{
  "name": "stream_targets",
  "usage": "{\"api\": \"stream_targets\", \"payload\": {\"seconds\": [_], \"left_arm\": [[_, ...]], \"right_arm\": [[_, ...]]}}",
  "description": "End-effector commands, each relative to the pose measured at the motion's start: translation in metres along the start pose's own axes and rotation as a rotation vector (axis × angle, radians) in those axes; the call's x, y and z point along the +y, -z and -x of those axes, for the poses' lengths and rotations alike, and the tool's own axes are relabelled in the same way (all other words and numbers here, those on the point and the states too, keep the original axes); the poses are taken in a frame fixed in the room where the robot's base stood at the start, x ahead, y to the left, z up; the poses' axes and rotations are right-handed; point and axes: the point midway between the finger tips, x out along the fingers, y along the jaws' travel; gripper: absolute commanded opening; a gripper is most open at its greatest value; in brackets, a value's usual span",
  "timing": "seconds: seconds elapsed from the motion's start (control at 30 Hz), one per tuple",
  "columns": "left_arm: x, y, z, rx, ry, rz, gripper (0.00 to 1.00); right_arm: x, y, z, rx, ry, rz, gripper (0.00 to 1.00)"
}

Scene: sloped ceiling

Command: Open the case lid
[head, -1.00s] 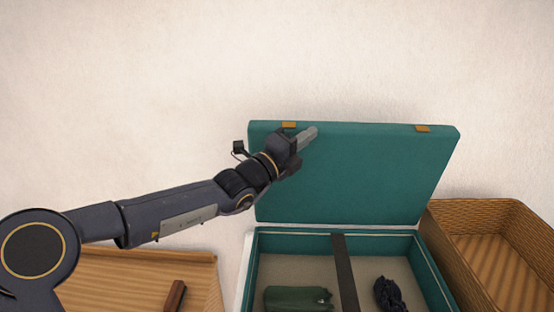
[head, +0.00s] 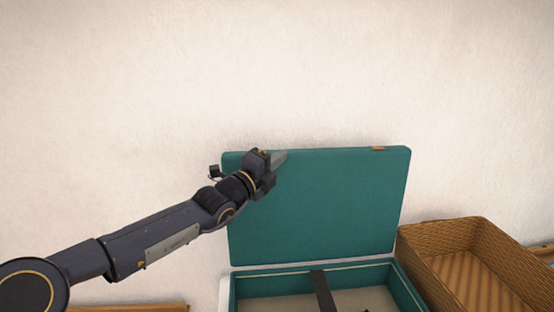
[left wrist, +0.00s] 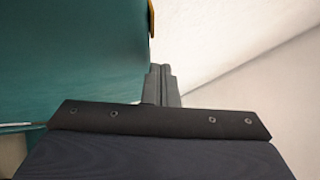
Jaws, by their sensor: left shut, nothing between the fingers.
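The teal case stands open in the head view. Its lid (head: 335,210) is raised, roughly upright, behind the case body (head: 408,288). A brass clasp (head: 378,148) shows at the lid's top edge. My left gripper (head: 283,158) is at the lid's upper left, its fingers shut and empty. In the left wrist view, the shut fingers (left wrist: 161,84) are beside the lid (left wrist: 75,55), which fills the left side. I cannot tell whether they touch it. The lid's left clasp is hidden or nearly so in the head view. My right gripper is not in view.
A dark strap (head: 322,292) crosses the case interior. A wicker basket (head: 415,262) stands close at the case's right. A wooden edge (head: 130,308) shows at lower left. A pale wall (head: 300,70) rises behind the lid; the space above the lid is clear.

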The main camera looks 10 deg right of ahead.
Motion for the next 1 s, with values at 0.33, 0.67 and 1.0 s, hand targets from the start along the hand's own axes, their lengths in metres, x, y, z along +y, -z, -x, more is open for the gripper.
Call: {"api": "stream_targets", "payload": {"seconds": [0.33, 0.67, 1.0], "left_arm": [[0.004, -0.001, 0.038, -0.003, 0.0, -0.003, 0.0], [-0.001, 0.001, 0.079, 0.003, 0.0, -0.029, 0.0], [-0.02, 0.054, 0.169, 0.216, 0.006, -1.137, 0.0]], "right_arm": [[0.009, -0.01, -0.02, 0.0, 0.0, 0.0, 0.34], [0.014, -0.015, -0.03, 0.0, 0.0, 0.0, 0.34], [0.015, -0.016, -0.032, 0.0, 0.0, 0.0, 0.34]]}}
